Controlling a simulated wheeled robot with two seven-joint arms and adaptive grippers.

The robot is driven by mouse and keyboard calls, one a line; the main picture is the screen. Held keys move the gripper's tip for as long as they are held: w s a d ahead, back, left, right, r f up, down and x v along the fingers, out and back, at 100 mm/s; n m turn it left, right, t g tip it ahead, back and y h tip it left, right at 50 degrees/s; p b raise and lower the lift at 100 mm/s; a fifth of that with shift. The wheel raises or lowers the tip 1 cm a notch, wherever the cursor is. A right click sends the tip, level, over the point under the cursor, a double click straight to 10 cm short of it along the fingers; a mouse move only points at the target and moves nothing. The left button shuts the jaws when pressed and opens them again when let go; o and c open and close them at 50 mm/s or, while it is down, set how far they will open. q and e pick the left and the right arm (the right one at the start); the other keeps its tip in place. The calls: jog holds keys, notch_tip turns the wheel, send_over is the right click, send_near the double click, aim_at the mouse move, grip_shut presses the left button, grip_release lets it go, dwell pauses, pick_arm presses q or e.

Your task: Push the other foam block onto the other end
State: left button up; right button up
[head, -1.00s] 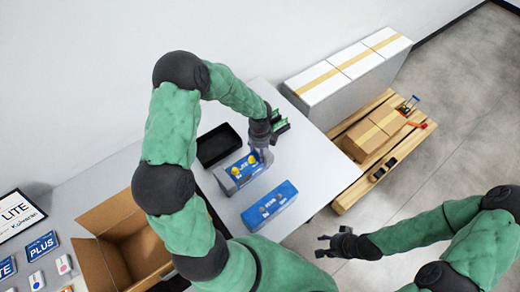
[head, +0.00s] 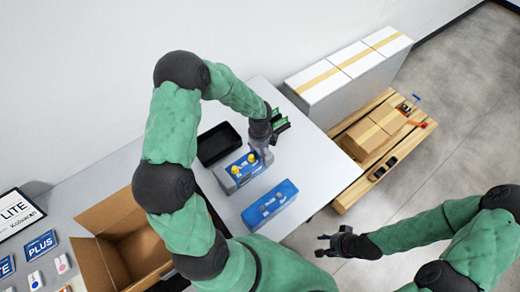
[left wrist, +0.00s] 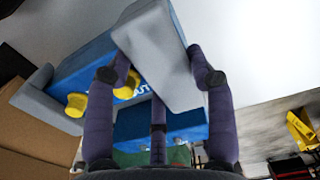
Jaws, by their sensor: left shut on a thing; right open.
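A blue analyser with yellow knobs (head: 244,168) lies on the table, and it also shows in the left wrist view (left wrist: 100,75). One grey foam block (left wrist: 32,90) sits on its far left end in that view. My left gripper (head: 261,153) is at the analyser's other end. In the left wrist view its fingers (left wrist: 160,77) are shut on the other grey foam block (left wrist: 158,50), which lies against or over that end. I cannot tell how far on it sits. My right gripper (head: 325,245) is open and empty, off the table at the lower right.
A second blue unit (head: 270,206) lies in front of the analyser. A black tray (head: 218,144) is behind it. An open cardboard box (head: 125,245) stands at the left. White boxes (head: 345,72) and a pallet (head: 375,150) are beyond the table's right edge.

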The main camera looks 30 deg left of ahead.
pick_arm(q)
jog(key=o, duration=1)
jog(key=shift+r, duration=0.15)
jog(key=shift+r+p, duration=3.15)
jog(key=shift+r, duration=0.25)
jog(key=shift+s+f, duration=0.1)
